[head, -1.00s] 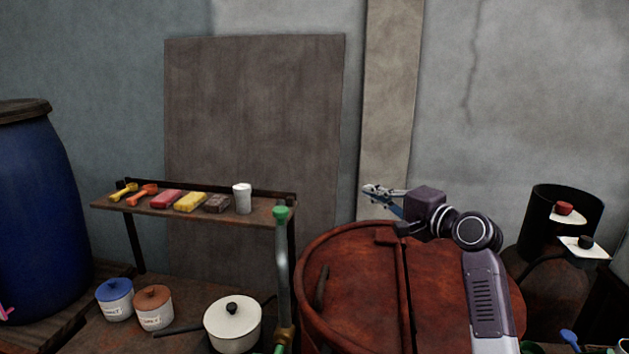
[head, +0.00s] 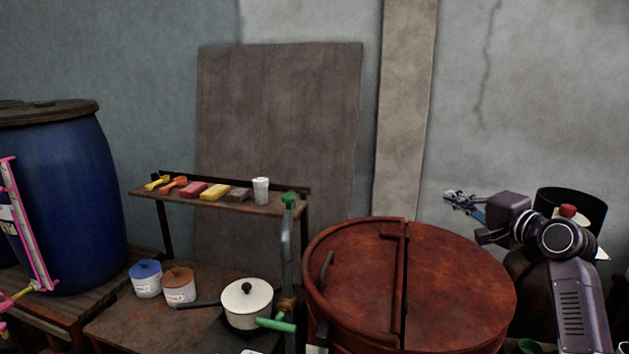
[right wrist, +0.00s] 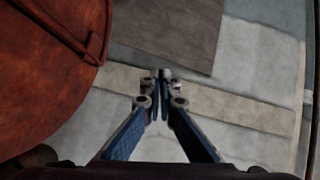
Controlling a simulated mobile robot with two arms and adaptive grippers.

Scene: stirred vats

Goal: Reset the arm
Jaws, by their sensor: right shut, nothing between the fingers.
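My right arm comes up from the lower right in the head view. Its gripper (head: 460,200) points left, above and beyond the right part of the red-brown vat lid (head: 455,285). In the right wrist view the gripper (right wrist: 160,75) is shut, its fingertips together with nothing between them. My left gripper is not in view.
A shelf (head: 220,203) holds scoops, coloured blocks and a white cup (head: 260,190). Below stand a blue-lidded jar (head: 146,280), a brown-lidded jar (head: 180,287) and a white pot (head: 247,305). A blue barrel (head: 65,200) stands left. A black cylinder (head: 572,208) stands behind my right arm.

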